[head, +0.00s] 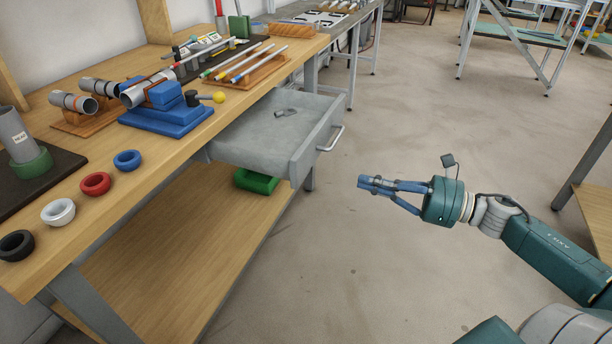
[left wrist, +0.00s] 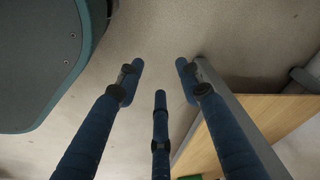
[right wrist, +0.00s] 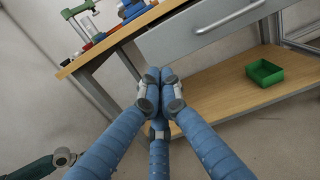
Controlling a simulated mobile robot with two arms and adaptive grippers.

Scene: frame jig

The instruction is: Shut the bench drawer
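The grey bench drawer (head: 262,135) stands pulled out from under the wooden bench top in the head view. Its bar handle (head: 331,138) is on the front panel, facing right. A small grey part (head: 285,112) lies inside. My right gripper (head: 364,183) is shut and empty, in front of the drawer and apart from it. In the right wrist view its blue fingertips (right wrist: 160,76) are together below the drawer front (right wrist: 180,40) and handle (right wrist: 218,19). My left gripper (left wrist: 160,70) shows only in its wrist view, with its fingers spread and nothing between them.
The bench top (head: 95,215) carries coloured rings, pipes on blocks and rods. A green bin (head: 256,181) sits on the lower shelf (head: 165,250) below the drawer. A bench leg (head: 310,170) stands near the drawer front. The floor (head: 400,120) right of the drawer is clear.

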